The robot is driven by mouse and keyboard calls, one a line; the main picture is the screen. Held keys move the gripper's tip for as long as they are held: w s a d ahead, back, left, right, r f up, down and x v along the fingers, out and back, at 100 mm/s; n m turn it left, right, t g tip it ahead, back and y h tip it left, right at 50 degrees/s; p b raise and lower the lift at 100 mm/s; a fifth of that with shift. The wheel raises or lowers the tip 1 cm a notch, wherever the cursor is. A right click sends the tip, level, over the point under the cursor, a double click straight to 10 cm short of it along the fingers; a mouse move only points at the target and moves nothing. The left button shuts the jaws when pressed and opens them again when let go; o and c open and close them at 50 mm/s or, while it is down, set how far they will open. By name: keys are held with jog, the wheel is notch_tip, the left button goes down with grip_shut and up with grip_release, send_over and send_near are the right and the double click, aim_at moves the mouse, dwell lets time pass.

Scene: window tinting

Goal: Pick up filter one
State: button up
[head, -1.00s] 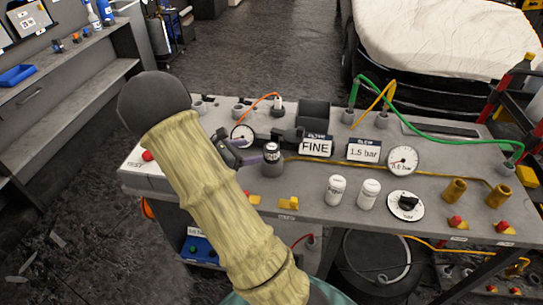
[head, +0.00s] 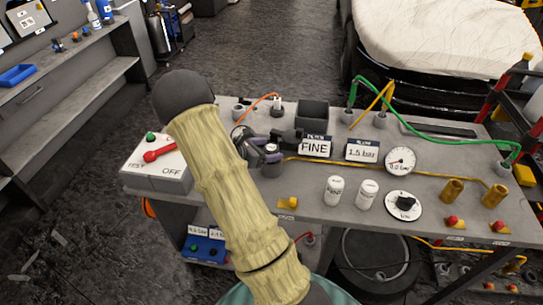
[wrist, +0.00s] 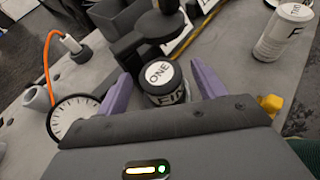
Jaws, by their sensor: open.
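Filter one is a small dark canister with a white round top marked ONE (wrist: 160,73) and a label on its side. In the wrist view it stands upright between the two purple fingers of my gripper (wrist: 155,85). The fingers are open, one on each side, with a visible gap at least on the left. In the head view my gripper (head: 262,152) is at the filter's place on the bench, and my arm and fingers hide most of the filter there.
Two white canisters (head: 334,191) (head: 367,194) stand to the right on the grey bench. A FINE sign (head: 315,147) and a 1.5 bar sign (head: 362,151) stand behind. A pressure gauge (wrist: 74,119) is close to my left finger. A yellow piece (wrist: 271,104) lies near the right one.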

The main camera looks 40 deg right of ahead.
dwell(0.5)
jog(key=c, duration=1.1)
notch_tip(320, 180, up, 10)
jog(key=shift+f+b, duration=0.1)
jog(key=shift+b, duration=0.4)
